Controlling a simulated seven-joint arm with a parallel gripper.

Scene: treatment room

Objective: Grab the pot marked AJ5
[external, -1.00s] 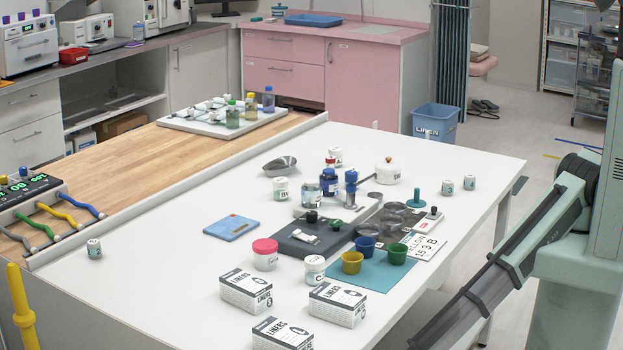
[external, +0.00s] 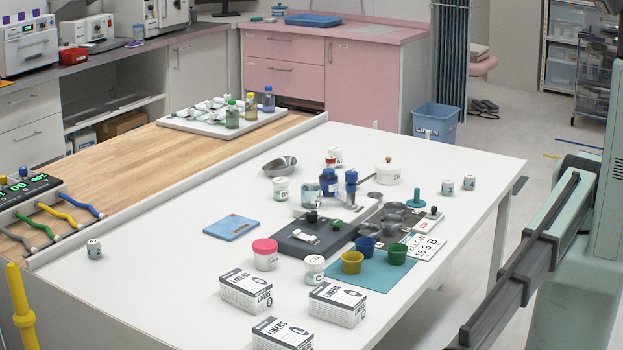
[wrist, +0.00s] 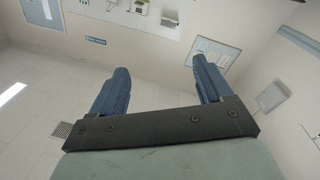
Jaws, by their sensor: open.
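My gripper (wrist: 158,82) shows in the wrist view with its two blue-grey fingers wide apart and nothing between them. It faces a wall and ceiling, with no pot in that view.
Liner boxes (external: 246,290), a pink-lidded jar (external: 265,261), blue bottles (external: 328,182), coloured cups on a teal mat (external: 341,293) and a grey device (external: 309,237) crowd the table's middle. The table's left part is mostly clear. My arm is at the right, beside the table.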

